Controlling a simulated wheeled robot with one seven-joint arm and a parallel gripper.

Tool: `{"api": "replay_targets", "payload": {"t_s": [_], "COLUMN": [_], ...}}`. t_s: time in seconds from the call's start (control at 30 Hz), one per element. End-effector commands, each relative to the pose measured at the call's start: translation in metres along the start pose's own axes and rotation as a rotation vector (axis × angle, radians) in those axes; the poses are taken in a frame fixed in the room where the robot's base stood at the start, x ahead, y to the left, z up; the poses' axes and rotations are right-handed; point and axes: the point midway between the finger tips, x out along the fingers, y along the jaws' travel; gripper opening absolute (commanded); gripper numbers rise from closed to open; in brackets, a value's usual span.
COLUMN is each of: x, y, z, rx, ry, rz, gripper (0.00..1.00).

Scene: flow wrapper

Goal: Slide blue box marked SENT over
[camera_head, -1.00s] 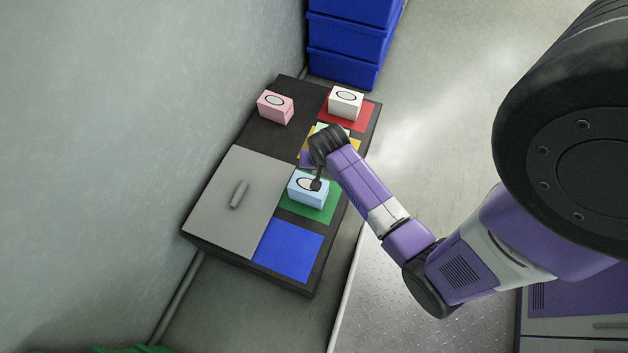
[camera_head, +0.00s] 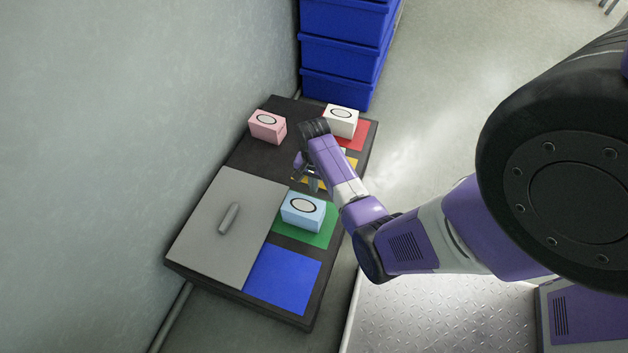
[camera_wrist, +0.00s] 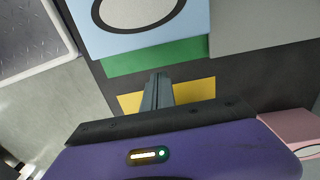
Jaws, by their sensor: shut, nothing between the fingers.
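The light blue box (camera_head: 303,211) sits on the green square of the low dark table, an oval mark on its top. I cannot read any lettering on it. In the wrist view the blue box (camera_wrist: 190,28) is at the top, cut off by the frame, with a green strip on its near side. My gripper (camera_head: 315,190) is shut and empty, just behind the box on the far side, over or near the yellow square. In the wrist view its fingertips (camera_wrist: 158,78) point toward the box and appear apart from it, with the yellow square (camera_wrist: 195,91) below them.
A bare blue square (camera_head: 283,280) lies in front of the green square (camera_head: 318,238). A grey panel with a handle (camera_head: 226,230) is to the left. A pink box (camera_head: 267,126) and a white box (camera_head: 341,121) stand at the back. Blue crates (camera_head: 337,88) are stacked beyond the table.

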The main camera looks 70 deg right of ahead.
Motion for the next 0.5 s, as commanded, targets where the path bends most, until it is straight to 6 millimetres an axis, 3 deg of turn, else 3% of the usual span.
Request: {"api": "replay_targets", "payload": {"t_s": [0.07,0.3,0.5], "x": [0.02,0.016,0.015], "y": [0.0,0.001,0.0], "z": [0.0,0.032,0.04], "rx": [0.0,-0.002,-0.001], "ry": [-0.001,0.001,0.001], "rz": [0.001,0.0,-0.001], "gripper": [0.0,0.0,0.0]}}
